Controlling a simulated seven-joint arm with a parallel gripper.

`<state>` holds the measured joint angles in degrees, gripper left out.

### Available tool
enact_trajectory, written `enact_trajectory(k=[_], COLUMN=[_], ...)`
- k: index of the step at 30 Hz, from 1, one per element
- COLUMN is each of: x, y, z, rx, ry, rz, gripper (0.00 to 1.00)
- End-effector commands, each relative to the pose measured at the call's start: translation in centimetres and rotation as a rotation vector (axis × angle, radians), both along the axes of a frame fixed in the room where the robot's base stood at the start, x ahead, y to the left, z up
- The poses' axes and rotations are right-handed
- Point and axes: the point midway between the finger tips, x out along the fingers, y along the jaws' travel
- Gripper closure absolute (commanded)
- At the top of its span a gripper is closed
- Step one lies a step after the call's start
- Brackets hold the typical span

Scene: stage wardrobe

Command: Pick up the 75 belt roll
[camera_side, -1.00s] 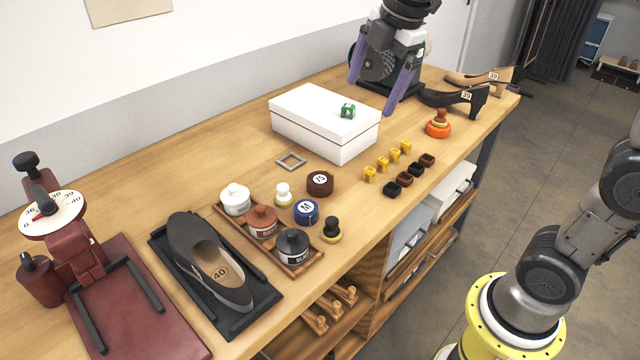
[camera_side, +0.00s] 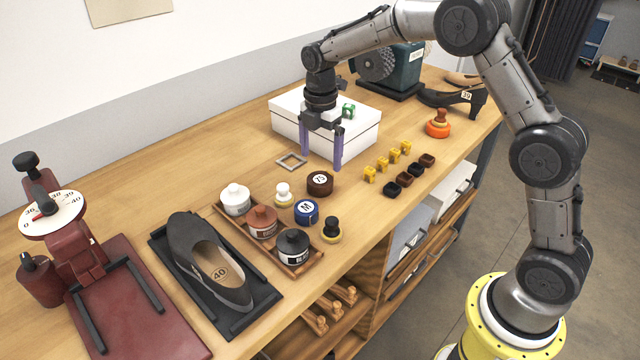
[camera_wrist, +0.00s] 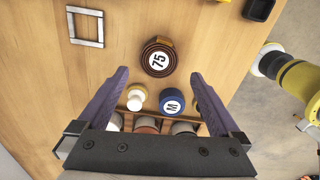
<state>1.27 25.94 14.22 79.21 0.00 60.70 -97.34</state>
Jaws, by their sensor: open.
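The 75 belt roll (camera_side: 320,184) is a dark brown round roll with a white label reading 75, lying flat on the wooden table. It also shows in the wrist view (camera_wrist: 157,58), beyond my fingertips and roughly centred between them. My gripper (camera_side: 322,162) has two purple fingers spread apart and points down, above the table just behind the roll. In the wrist view my gripper (camera_wrist: 158,80) is open with nothing between the fingers held. The roll is apart from both fingers.
A blue roll marked M (camera_side: 306,211) and a white-knobbed brush (camera_side: 283,194) lie close in front of the roll. A tray (camera_side: 301,270) holds several jars. A metal frame (camera_side: 291,162), a white box (camera_side: 365,142) and small yellow pieces (camera_side: 383,164) are nearby.

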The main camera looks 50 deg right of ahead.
Motion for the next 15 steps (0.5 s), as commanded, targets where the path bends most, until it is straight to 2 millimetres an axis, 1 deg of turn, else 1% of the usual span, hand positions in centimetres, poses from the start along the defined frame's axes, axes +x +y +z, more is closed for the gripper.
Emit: enact_trajectory(k=[1,3,8,11,15], x=[0.0,0.0,0.0,0.0,0.0], y=[0.0,0.0,0.0,0.0,0.0], z=[-0.8,-1.6,-2.5,-3.5,-5.6], rx=[0.000,0.000,0.000,0.000,0.000], ry=[0.003,0.001,0.000,0.002,0.003], rz=[0.000,0.000,0.000,0.000,0.000], gripper=[0.00,0.00,0.00,0.00,0.00])
